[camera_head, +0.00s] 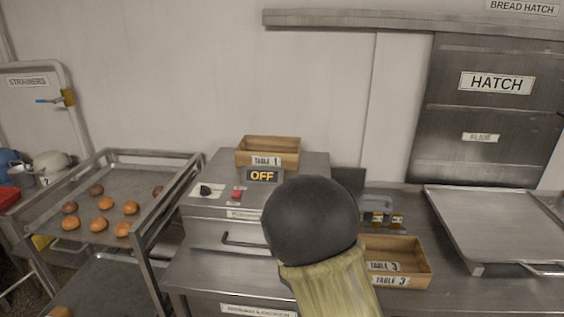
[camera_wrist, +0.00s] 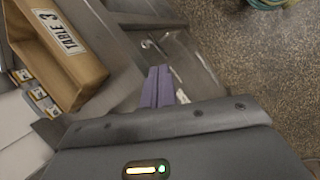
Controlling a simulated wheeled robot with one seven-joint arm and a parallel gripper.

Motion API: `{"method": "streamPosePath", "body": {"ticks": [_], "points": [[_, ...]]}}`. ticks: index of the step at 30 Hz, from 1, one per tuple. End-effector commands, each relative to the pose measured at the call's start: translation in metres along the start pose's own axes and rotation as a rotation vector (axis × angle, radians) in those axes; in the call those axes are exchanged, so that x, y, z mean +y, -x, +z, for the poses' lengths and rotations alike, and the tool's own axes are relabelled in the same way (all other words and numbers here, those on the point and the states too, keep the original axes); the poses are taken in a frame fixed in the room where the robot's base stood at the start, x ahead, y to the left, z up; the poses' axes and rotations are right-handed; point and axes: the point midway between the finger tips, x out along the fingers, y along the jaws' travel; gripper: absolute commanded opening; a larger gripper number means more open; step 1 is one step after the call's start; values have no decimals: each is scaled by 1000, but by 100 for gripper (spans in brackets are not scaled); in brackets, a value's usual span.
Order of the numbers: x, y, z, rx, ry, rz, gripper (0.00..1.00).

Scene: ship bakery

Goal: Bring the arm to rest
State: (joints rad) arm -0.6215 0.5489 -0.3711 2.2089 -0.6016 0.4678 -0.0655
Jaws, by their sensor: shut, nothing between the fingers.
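My gripper (camera_wrist: 157,84) shows in the wrist view as two purple fingers lying side by side, shut and empty. It points over the edge of a metal counter, with a clear tray or drawer and the speckled floor beyond. In the head view my arm, with a dark rounded joint and an olive sleeve, rises in the lower middle; my gripper is not visible there. A wooden box labelled TABLE 3 (camera_wrist: 88,77) is to the left of the fingers, apart from them. The same box shows in the head view (camera_head: 419,255), partly behind my arm.
A wooden TABLE 1 box (camera_head: 285,144) stands on a metal machine with an OFF sign (camera_head: 262,175). A rack tray (camera_head: 141,184) with several buns is at left. A metal tray (camera_head: 497,220) lies on the right counter, below the closed hatch (camera_head: 481,110).

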Motion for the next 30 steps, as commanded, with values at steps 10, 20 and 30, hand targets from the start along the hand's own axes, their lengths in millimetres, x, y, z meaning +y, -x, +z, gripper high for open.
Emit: {"method": "streamPosePath", "body": {"ticks": [10,20,30], "points": [[-16,47,77,170,-588,-266,0],[-30,78,117,263,-945,-354,0],[-30,78,117,264,-952,-356,0]]}}
